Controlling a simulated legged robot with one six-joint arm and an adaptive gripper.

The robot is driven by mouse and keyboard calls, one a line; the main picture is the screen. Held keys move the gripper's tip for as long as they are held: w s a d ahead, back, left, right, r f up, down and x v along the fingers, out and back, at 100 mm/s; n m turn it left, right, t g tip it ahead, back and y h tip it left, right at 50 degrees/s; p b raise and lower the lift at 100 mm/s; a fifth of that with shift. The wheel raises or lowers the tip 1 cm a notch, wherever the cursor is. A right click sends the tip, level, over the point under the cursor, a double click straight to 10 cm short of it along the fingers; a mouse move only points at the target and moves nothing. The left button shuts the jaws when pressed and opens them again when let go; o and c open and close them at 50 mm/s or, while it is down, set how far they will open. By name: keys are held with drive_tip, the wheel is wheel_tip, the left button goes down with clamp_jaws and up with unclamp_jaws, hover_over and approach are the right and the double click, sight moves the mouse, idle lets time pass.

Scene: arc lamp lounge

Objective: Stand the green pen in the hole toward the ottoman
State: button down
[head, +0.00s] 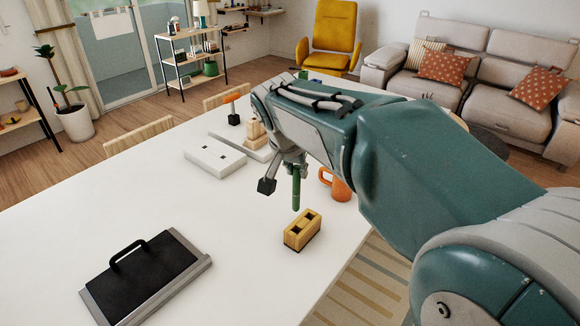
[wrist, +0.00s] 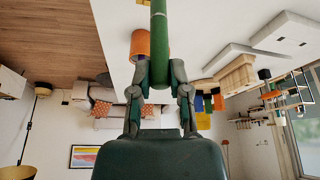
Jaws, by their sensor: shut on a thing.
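The green pen (head: 296,192) hangs nearly upright below my gripper (head: 295,168). In the wrist view, the pen (wrist: 159,32) sits between the two fingers of my gripper (wrist: 159,76), which are shut on it. A yellow wooden block (head: 302,236) with two dark square holes in its top stands on the white table. The pen's lower end is by the block's far side in the head view and looks clear of both holes. Its height above the block is hard to tell. A dark round shape (head: 489,143) near the sofa, partly behind my arm, may be the ottoman.
An orange mug (head: 341,188) stands close behind the block, partly hidden by my arm. A white slotted box (head: 214,157) and a wooden stepped piece (head: 255,134) lie farther back. A black-topped tray (head: 147,262) is at front left. The white table (head: 225,225) is bare between tray and block.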

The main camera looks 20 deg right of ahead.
sight(294, 182)
drive_tip(key=shift+a+f, duration=0.25)
drive_tip(key=shift+f, duration=1.4)
drive_tip(key=shift+d+f, duration=0.3)
drive_tip(key=shift+f, duration=0.3)
drive_tip(key=shift+d+f, duration=0.3)
drive_tip(key=shift+f, duration=0.25)
drive_tip(key=shift+a+f, duration=0.15)
drive_tip(key=shift+a, duration=0.25)
drive_tip(key=shift+d, duration=0.3)
drive_tip(key=shift+a, duration=0.15)
